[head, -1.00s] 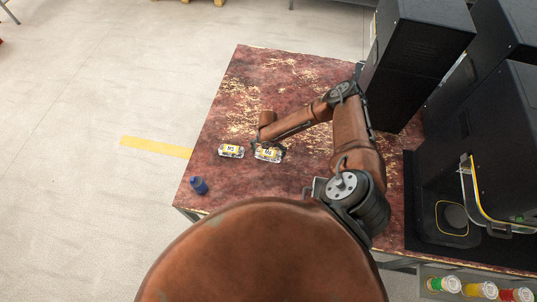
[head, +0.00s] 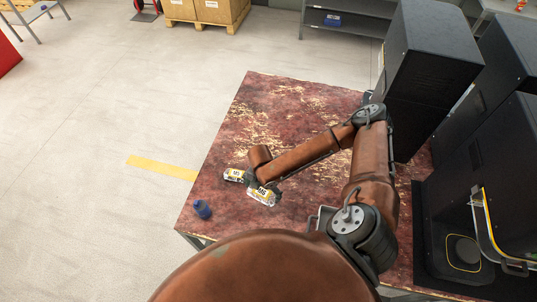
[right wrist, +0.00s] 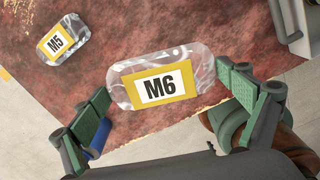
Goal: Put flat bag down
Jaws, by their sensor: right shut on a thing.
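A clear flat bag with a yellow-edged label M6 (head: 265,196) is in my right gripper (head: 257,184). In the right wrist view the M6 bag (right wrist: 155,104) spans the gap between the two fingertips (right wrist: 163,86), which press on its two ends. It looks larger than the M5 bag there, so it appears held above the table. The similar M5 bag (head: 234,175) lies on the worn red table (head: 290,105), left of the M6 bag; it also shows in the right wrist view (right wrist: 63,41). My left gripper is not in view.
A small blue object (head: 202,209) stands near the table's front left corner. Tall black machines (head: 428,70) stand along the right side. The table's far left part is clear. Boxes on a pallet (head: 205,12) are on the floor beyond.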

